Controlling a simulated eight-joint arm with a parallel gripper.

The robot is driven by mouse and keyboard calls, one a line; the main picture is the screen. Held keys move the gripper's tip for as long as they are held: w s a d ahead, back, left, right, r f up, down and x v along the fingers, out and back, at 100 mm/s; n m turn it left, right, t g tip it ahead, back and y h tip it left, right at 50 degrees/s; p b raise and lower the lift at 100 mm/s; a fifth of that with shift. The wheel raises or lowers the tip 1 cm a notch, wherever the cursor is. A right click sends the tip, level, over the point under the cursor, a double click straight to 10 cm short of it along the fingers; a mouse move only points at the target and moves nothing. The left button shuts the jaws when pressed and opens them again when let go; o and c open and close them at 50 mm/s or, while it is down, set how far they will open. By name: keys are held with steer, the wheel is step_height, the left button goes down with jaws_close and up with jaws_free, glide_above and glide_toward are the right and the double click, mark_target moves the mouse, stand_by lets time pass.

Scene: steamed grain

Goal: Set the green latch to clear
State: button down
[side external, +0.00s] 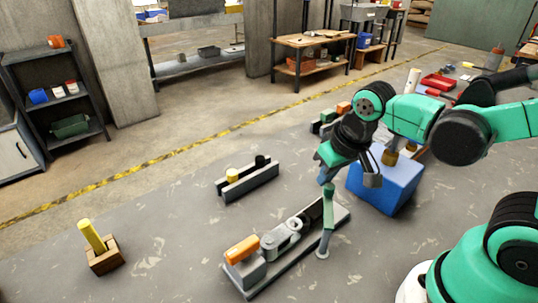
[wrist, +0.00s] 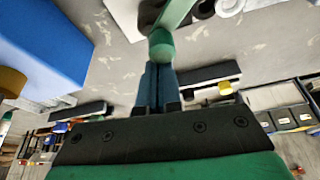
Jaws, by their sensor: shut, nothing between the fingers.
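The green latch (side external: 327,218) is a slim green bar at the right end of a grey fixture (side external: 272,277) on the floor-like work surface. It also shows in the wrist view (wrist: 175,16), with a round green knob (wrist: 161,45) at its near end. The fixture carries an orange block (side external: 242,249) and grey round parts. My gripper (side external: 327,179) is shut and empty, its fingertips pointing down at the latch's upper end. In the wrist view its fingers (wrist: 155,70) lie right at the knob; I cannot tell whether they touch. The latch's pivot is unclear.
A blue box (side external: 378,187) stands close behind and right of my gripper. A grey holder (side external: 252,183) with yellow and black pegs lies behind the fixture. A wooden block (side external: 106,259) with a yellow peg stands at the left. The surface between them is clear.

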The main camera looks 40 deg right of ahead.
steer(key=s+m, duration=0.1)
steer(key=d+m+h, duration=0.1)
steer(key=m, duration=0.1)
steer(key=shift+s+d, duration=0.15)
steer(key=shift+s, duration=0.25)
steer(key=shift+s+a, duration=0.1)
steer(key=shift+a, duration=0.75)
steer(key=shift+d, duration=0.1)
step_height(320, 180, up, 9)
steer(key=shift+w+r, duration=0.2)
steer(key=shift+w, duration=0.1)
stand_by(0.6)
steer(key=shift+d, duration=0.1)
